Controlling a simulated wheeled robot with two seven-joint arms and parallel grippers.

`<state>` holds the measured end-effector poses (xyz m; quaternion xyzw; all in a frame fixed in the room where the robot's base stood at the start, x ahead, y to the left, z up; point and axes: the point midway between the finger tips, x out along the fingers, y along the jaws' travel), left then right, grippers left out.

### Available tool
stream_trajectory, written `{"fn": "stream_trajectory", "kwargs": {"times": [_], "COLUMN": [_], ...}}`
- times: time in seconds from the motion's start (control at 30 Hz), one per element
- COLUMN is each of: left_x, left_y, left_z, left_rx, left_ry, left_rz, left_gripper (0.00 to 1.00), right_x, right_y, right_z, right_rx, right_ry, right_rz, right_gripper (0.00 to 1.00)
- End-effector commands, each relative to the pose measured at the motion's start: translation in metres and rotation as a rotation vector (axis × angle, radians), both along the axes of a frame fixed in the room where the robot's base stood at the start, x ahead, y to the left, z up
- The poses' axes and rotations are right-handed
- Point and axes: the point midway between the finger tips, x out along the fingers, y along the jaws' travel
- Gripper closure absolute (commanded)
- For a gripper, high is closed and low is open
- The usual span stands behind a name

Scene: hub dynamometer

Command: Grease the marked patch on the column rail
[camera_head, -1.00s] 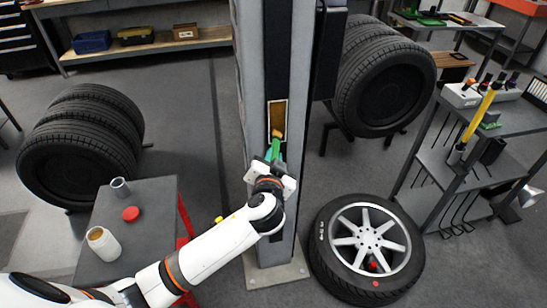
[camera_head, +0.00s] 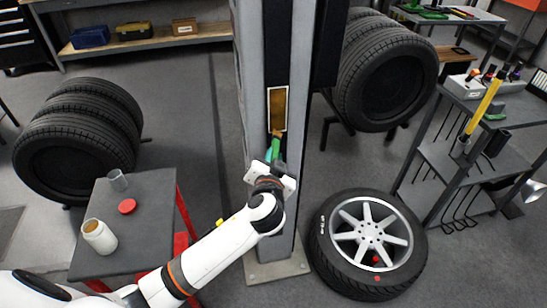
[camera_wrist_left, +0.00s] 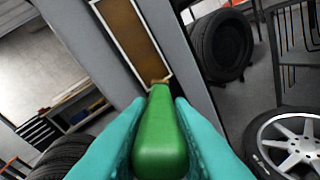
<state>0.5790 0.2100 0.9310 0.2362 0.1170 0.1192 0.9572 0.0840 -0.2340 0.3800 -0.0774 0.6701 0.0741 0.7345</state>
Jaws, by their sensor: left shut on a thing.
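The marked patch (camera_head: 277,108) is a tall brown rectangle with a pale outline on the front of the grey column (camera_head: 253,80). It also shows in the left wrist view (camera_wrist_left: 130,32). My left gripper (camera_head: 274,160), with teal fingers, is shut on the green handle of a brush (camera_wrist_left: 160,140). The brush points up the column. Its brownish tip (camera_wrist_left: 158,82) lies at the patch's lower edge; whether it touches the surface I cannot tell. A white open jar (camera_head: 99,236) with brown contents stands on the small dark table (camera_head: 150,235). My right gripper is out of view.
A red lid (camera_head: 127,206) and a grey cup (camera_head: 117,181) share the table with the jar. A wheel (camera_head: 368,243) lies right of the column base. Tyres stand left and right behind. A tool shelf (camera_head: 455,165) is at the right.

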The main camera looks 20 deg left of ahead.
Motion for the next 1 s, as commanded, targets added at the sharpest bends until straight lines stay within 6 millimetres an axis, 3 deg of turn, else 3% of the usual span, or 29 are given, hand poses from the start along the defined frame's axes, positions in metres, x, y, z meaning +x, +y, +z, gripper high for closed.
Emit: {"fn": "stream_trajectory", "kwargs": {"times": [0.5,1.0], "left_x": [-0.042,-0.049], "left_y": [-0.029,-0.034], "left_z": [-0.001,0.000], "left_rx": [-0.003,-0.002], "left_ry": [0.002,0.001], "left_rz": [-0.003,-0.002], "left_gripper": [1.00,1.00], "right_x": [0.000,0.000], "right_y": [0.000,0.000], "right_z": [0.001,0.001], "right_rx": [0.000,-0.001], "right_ry": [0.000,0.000], "right_rz": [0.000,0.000], "right_gripper": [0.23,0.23]}}
